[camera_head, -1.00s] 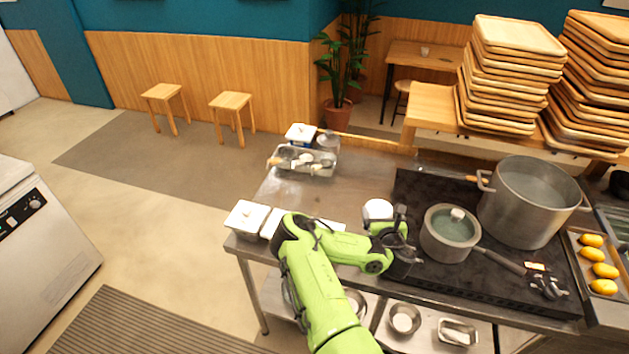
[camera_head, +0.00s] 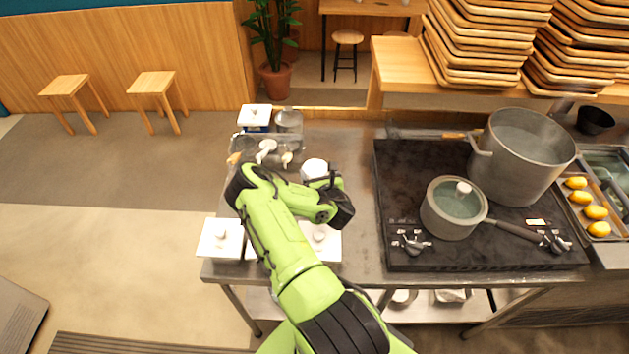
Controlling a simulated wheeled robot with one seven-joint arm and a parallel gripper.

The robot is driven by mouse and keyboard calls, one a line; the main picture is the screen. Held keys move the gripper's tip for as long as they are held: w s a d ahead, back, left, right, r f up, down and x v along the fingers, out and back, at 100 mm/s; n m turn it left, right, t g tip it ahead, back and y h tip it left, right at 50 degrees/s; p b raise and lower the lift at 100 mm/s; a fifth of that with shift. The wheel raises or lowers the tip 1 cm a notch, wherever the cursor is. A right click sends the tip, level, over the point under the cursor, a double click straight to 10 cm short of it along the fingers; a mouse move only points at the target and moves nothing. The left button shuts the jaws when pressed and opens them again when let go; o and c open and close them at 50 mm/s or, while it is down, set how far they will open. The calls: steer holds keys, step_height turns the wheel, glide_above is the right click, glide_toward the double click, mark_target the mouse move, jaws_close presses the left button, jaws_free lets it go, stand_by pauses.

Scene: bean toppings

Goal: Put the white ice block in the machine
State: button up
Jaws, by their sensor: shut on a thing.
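The white ice block (camera_head: 313,168) is a rounded white lump at the end of my arm, above the left part of the steel counter. My gripper (camera_head: 326,181) is shut on it. The dark gripper body and the green wrist hide the fingers and the block's lower side. I cannot tell how high above the counter it is held. No machine for ice can be made out.
White lidded containers (camera_head: 220,238) stand at the counter's front left. A utensil tray (camera_head: 240,150) and jars are behind. A lidded saucepan (camera_head: 455,222) and a large pot (camera_head: 518,165) stand on the black stove (camera_head: 405,170).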

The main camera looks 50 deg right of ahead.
steer(key=shift+f, duration=1.05)
steer(key=shift+f, duration=0.1)
steer(key=shift+f+b, duration=0.15)
steer(key=shift+b, duration=0.15)
steer(key=o, duration=1.1)
